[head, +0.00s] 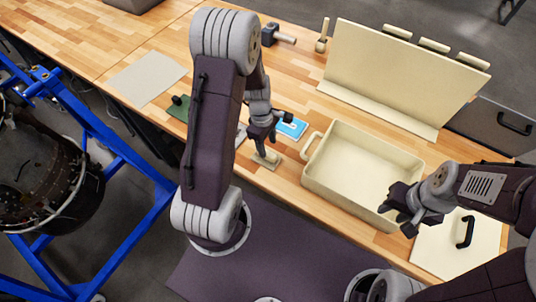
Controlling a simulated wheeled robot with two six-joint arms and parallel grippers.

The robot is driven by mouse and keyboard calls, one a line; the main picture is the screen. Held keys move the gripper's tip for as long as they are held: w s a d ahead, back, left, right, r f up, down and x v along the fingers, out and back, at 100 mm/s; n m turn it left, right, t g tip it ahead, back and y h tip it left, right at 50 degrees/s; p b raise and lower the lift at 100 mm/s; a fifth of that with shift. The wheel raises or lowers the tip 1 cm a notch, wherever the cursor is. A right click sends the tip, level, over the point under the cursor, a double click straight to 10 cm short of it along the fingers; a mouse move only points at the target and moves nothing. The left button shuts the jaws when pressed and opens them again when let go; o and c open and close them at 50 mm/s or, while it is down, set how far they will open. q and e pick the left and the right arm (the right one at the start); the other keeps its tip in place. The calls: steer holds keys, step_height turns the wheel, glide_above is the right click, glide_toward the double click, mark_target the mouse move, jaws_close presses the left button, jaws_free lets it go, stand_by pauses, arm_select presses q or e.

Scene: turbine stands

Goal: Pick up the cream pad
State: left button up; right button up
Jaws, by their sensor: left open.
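The cream pad (268,161), a small flat pale piece, lies on the wooden bench near its front edge. My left gripper (264,148) points down just over it with open jaws. The fingers hide part of the pad, and I cannot tell whether they touch it. My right gripper (393,218) is open and empty, at the front right corner of the cream bin.
The cream bin (365,165) stands right of the pad, with a cream upright panel (405,72) behind it. A blue item (292,127) lies behind the pad. A beige sheet (147,78) and green item (178,108) lie left. A lid with black handle (452,250) lies right.

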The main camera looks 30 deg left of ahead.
mark_target(267, 151)
arm_select(q)
steer(key=f, duration=0.4)
steer(key=shift+s+a+f, duration=0.15)
steer(key=shift+s+a, duration=0.1)
steer(key=shift+s, duration=0.15)
steer(key=shift+w+f, duration=0.15)
steer(key=shift+f, duration=0.2)
steer(key=shift+w+d+f, duration=0.1)
steer(key=shift+w+d, duration=0.05)
steer(key=shift+w, duration=0.05)
steer(key=shift+s, duration=0.15)
jaws_close()
arm_select(e)
steer(key=shift+s+a+r, duration=0.25)
